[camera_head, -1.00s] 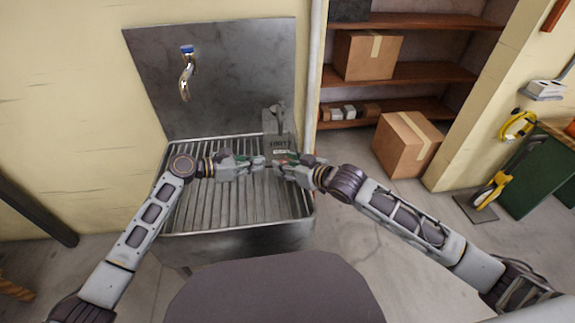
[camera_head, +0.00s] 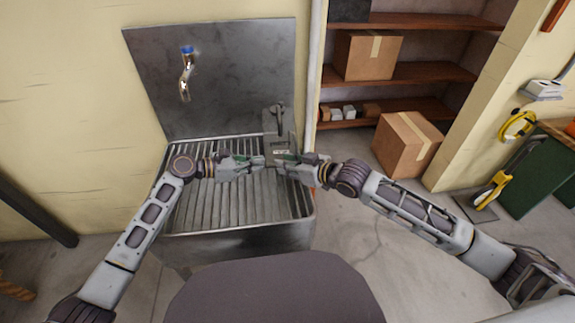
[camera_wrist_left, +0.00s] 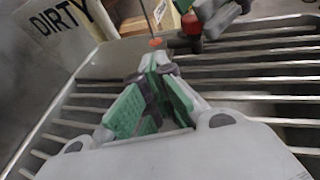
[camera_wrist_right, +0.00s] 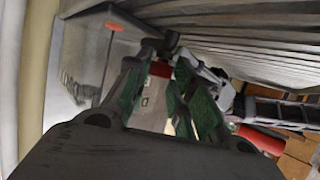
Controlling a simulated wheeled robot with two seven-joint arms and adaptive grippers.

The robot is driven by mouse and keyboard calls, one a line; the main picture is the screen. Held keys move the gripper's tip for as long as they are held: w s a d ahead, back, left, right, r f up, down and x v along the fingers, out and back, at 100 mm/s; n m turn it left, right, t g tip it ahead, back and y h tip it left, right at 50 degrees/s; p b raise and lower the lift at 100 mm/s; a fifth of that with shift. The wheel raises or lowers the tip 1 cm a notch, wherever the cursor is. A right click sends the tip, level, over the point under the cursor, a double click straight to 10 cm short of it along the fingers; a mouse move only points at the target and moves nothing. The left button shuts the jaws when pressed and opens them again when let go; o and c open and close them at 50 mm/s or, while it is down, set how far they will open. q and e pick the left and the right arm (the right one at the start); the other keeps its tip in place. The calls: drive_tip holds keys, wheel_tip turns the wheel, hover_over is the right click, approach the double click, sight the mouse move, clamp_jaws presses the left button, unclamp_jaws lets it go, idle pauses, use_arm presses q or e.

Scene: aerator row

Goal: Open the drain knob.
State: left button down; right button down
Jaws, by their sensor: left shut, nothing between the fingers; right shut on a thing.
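A grey tank marked DIRTY (camera_head: 280,140) stands at the back right of the slatted metal sink (camera_head: 235,205); its lettering also shows in the left wrist view (camera_wrist_left: 60,22). My right gripper (camera_head: 282,168) is at the tank's lower front, its fingers closed around a small red piece (camera_wrist_right: 160,69), apparently the drain knob. That red piece also shows by the right fingers in the left wrist view (camera_wrist_left: 191,23), with a dark part beside it. The fingers hide much of it. My left gripper (camera_head: 262,163) is shut and empty just left of the right one, fingertips pointing toward it.
A tap with a blue top (camera_head: 187,70) is on the metal back panel (camera_head: 235,75). A cardboard box (camera_head: 407,145) stands on the floor to the right, beside shelves (camera_head: 410,75). The left part of the sink slats is clear.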

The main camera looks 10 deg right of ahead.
idle(0.3)
drive_tip(key=c, duration=1.2)
unclamp_jaws()
drive_tip(key=shift+s+d, duration=0.1)
drive_tip(key=shift+d, duration=0.1)
drive_tip(key=v, duration=1.1)
drive_tip(key=shift+d, duration=0.35)
drive_tip(key=shift+s+r, duration=0.1)
drive_tip(key=shift+r, duration=0.05)
use_arm(q)
drive_tip(key=c, duration=2.2)
unclamp_jaws()
